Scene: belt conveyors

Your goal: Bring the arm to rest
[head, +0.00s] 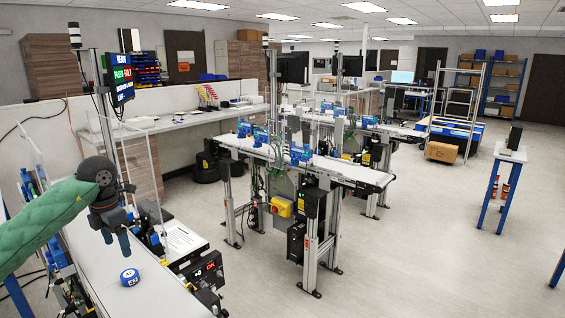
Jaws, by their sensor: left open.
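My left arm, in a green sleeve (45,225), comes in from the left edge of the head view. Its dark gripper (116,240) points down over the white surface of the near conveyor (150,293), with its two fingers apart and nothing seen between them. A small round blue and white piece (130,277) lies on that white surface, below and slightly right of the fingertips, apart from them. My right gripper is not in view.
A device with a red display (207,268) stands along the near conveyor's right side. Another belt conveyor (345,172) crosses the middle of the room. A small white-topped stand (510,153) is at the right. The floor (420,250) between is clear.

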